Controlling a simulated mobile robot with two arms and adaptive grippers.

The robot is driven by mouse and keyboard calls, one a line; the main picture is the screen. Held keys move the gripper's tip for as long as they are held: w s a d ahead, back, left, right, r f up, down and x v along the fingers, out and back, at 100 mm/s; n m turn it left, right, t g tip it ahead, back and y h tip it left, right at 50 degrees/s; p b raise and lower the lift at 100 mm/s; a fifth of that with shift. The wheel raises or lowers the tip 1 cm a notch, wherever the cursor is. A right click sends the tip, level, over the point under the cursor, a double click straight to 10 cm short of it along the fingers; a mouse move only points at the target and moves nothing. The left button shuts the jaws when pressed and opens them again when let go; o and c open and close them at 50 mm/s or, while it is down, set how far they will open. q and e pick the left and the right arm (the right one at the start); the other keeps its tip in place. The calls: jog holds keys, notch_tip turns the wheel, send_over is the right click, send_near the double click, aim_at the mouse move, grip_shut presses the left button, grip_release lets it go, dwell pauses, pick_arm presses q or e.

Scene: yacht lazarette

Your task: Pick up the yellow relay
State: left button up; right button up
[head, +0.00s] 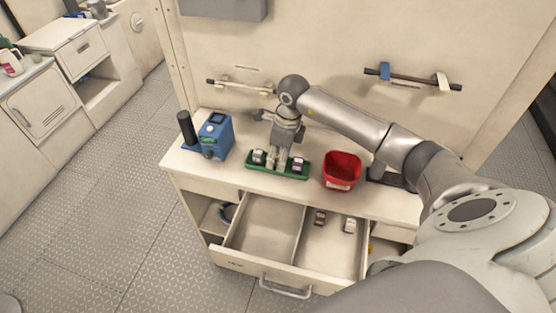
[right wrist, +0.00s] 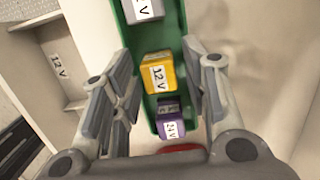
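The yellow relay (right wrist: 158,77), labelled 12 V, sits in the green tray (right wrist: 131,48) in the right wrist view. A purple relay (right wrist: 172,128) and a grey relay (right wrist: 143,10) share the tray, on either side of it. My right gripper (right wrist: 160,80) is open, its fingers to either side of the yellow relay with gaps showing. In the head view, my right gripper (head: 278,158) points down over the green tray (head: 281,176) and hides the yellow relay. The purple relay (head: 298,165) and the grey relay (head: 258,156) show beside it. My left gripper is out of view.
A red bin (head: 341,170) stands right of the tray, and a blue device (head: 216,134) stands to the left. Below the worktop, a divided drawer (head: 266,226) is open; its right part holds a brown relay (head: 320,217) and a white relay (head: 349,225).

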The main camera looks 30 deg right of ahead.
jog(key=c, duration=0.6)
jog(key=shift+r, duration=0.1)
